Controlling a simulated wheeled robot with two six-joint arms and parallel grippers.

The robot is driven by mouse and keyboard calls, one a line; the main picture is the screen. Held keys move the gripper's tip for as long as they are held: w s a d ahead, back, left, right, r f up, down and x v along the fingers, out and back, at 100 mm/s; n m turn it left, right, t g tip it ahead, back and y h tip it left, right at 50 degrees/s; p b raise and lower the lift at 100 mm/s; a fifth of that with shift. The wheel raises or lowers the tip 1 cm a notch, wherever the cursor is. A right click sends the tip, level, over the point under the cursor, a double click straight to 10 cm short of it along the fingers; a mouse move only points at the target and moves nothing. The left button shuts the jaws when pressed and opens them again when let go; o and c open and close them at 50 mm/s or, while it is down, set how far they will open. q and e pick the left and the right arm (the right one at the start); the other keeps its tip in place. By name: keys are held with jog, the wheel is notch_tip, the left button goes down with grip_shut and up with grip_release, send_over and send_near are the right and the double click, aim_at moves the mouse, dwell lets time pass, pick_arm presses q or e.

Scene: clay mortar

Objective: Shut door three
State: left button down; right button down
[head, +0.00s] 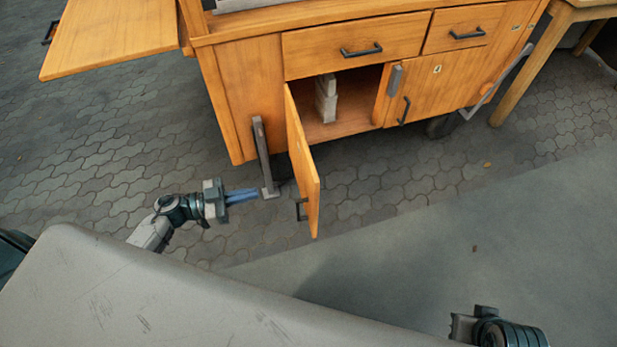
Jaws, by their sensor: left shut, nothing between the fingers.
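A wooden cabinet door (304,165) stands wide open, hinged at its left edge and swung out towards me. Its dark handle (301,210) is low on its left-hand face in the picture, and no number shows on it. The open compartment (350,98) is behind it. My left gripper (256,193) has blue fingers that are shut and empty, left of the door and apart from it. Its tips overlap the foot of a grey post in the picture; I cannot tell whether they touch. Part of my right gripper (464,326) shows at the bottom right; its fingers are hidden.
The grey post (262,155) stands at the cabinet's front, between gripper and door. Pale blocks (326,100) sit inside the compartment. The right door (427,85), marked 4, and both drawers (357,45) are shut. A wooden leaf (110,38) juts out left. Floor before the cabinet is clear.

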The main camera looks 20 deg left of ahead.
aim_at(313, 181)
pick_arm(q)
jog(key=x, duration=1.4)
jog(key=shift+f, duration=0.1)
